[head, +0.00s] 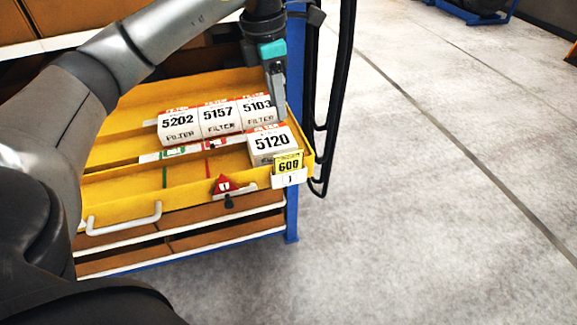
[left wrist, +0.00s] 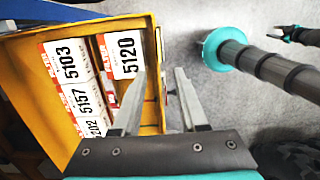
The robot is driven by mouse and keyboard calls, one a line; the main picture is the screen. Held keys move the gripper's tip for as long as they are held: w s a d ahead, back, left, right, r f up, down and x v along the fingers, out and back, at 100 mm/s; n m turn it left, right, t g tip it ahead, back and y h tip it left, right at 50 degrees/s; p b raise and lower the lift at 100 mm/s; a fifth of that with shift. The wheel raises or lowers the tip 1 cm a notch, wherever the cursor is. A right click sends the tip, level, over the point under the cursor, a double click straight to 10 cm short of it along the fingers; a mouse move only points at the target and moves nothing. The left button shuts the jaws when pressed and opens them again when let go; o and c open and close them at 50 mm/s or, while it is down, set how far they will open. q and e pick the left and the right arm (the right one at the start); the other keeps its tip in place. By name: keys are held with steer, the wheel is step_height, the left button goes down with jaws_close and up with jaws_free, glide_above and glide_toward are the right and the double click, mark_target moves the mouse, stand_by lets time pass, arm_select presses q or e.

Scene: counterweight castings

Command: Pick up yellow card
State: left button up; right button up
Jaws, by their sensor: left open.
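The yellow card (head: 289,162), printed 600, stands upright in a white holder (head: 289,179) on the drawer's front edge at its right corner. I cannot make the card out in the left wrist view. My left gripper (head: 279,104) is above the back right part of the yellow drawer (head: 120,210), behind the card and the 5120 box (head: 270,143). In the left wrist view its fingers (left wrist: 160,85) are apart with nothing between them. My right gripper (left wrist: 276,32) shows small at the upper right of that view; its opening is too small to judge.
Boxes marked 5202 (head: 180,124), 5157 (head: 219,117) and 5103 (head: 257,110) stand in a row behind the 5120 box. A red tag (head: 222,185) and a white handle (head: 122,221) are on the drawer front. Black cables (head: 340,90) hang at the right.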

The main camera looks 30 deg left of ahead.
arm_select(q)
glide_above(290, 161)
steer(key=s, duration=0.1)
step_height(290, 161, down, 8)
steer(key=shift+w+a+f+p, duration=0.15)
steer(key=shift+f+p, duration=0.15)
steer(key=shift+f, duration=0.65)
steer(key=shift+w+f+p, duration=0.1)
steer(key=shift+f+p, duration=0.15)
steer(key=shift+f, duration=0.65)
steer(key=shift+w+a+f+p, duration=0.15)
steer(key=shift+f+p, duration=0.15)
steer(key=shift+f, duration=0.65)
jaws_close()
